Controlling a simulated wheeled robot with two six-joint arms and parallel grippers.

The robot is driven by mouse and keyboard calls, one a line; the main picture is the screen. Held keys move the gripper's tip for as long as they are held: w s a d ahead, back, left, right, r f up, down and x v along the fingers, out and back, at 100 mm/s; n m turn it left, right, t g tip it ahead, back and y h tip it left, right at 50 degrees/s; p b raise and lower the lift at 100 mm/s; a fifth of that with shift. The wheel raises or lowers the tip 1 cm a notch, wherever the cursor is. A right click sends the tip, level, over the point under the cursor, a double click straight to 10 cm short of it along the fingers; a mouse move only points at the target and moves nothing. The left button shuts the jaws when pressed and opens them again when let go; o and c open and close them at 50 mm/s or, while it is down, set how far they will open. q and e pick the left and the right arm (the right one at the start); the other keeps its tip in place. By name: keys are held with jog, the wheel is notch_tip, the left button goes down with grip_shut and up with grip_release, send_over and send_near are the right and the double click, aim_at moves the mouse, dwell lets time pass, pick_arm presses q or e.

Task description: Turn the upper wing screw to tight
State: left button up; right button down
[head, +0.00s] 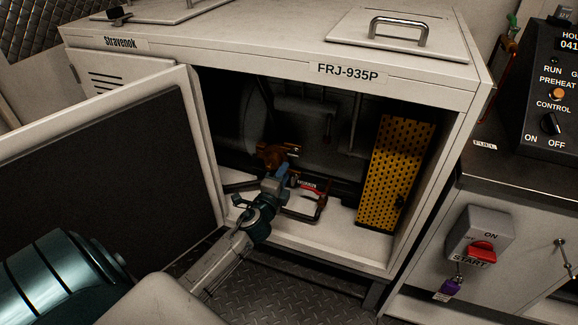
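My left gripper (278,172) reaches from the lower left into the open cabinet. Its tips are at or just in front of a brown-orange metal fitting (272,154); I cannot tell whether they touch it. The finger gap is too small and dark to read. I cannot make out the upper wing screw for certain; it may be part of this fitting or hidden by the gripper. A yellow perforated panel (388,165) stands upright to the right inside the cabinet, with a small dark knob (401,201) near its right edge. My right gripper is not in view.
The cabinet door (190,130) stands open at the left, close to my arm. A bracket with a red part (311,188) lies right of the gripper. Dark pipes (355,125) hang behind. The cabinet floor (335,240) is clear in front. A control box (477,238) is outside right.

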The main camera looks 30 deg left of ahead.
pick_arm(q)
jog(key=v, duration=0.3)
jog(key=shift+s, duration=0.2)
dwell(0.3)
